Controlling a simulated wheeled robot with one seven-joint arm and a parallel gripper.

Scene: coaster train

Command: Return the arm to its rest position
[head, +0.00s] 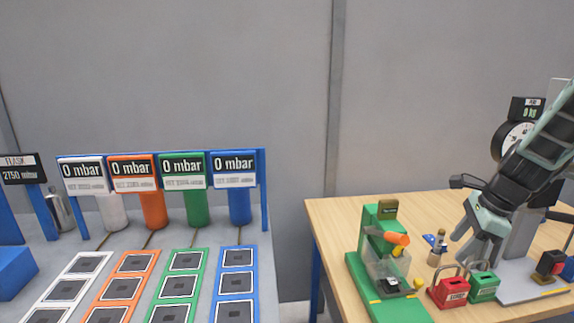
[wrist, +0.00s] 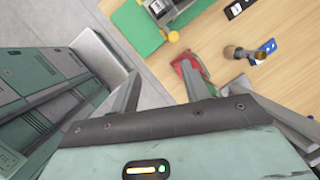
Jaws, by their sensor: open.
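My gripper (head: 474,236) is at the right of the head view, at the end of my arm, which reaches in from the right edge. It hangs over the wooden table (head: 335,218), above and behind a red padlock-shaped block (head: 450,291) and a green one (head: 484,287). In the wrist view the two fingers of my gripper (wrist: 165,92) stand apart with nothing between them. The red block (wrist: 187,75) shows just beyond the fingers there, partly covered by one of them.
A green stand with an orange knob (head: 397,239) is left of the gripper. At left, a grey bench (head: 255,300) carries coloured cylinders under "0 mbar" displays (head: 183,167) and coloured tile strips.

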